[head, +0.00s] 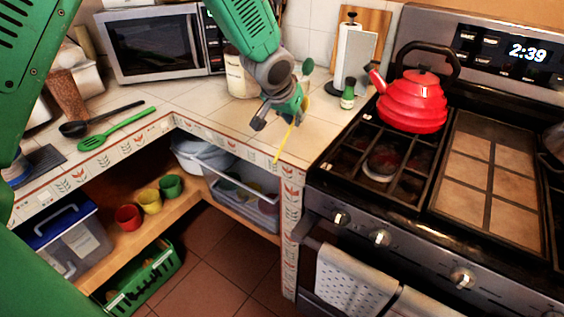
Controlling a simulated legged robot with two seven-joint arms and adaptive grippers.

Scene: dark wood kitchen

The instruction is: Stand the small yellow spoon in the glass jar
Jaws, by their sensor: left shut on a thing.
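My left gripper (283,112) is shut on the small yellow spoon (285,143), above the tiled corner counter. The spoon's thin yellow length slants down and slightly left from the fingers, toward the counter's front edge. A pale, jar-like container (238,77) stands on the counter behind and left of the gripper. My arm hides part of it, and I cannot tell for sure that it is the glass jar. My right gripper is not in view.
A red kettle (412,100) stands on the stove at right. A black ladle (98,119) and green slotted spatula (115,130) lie left. A microwave (155,43) stands behind.

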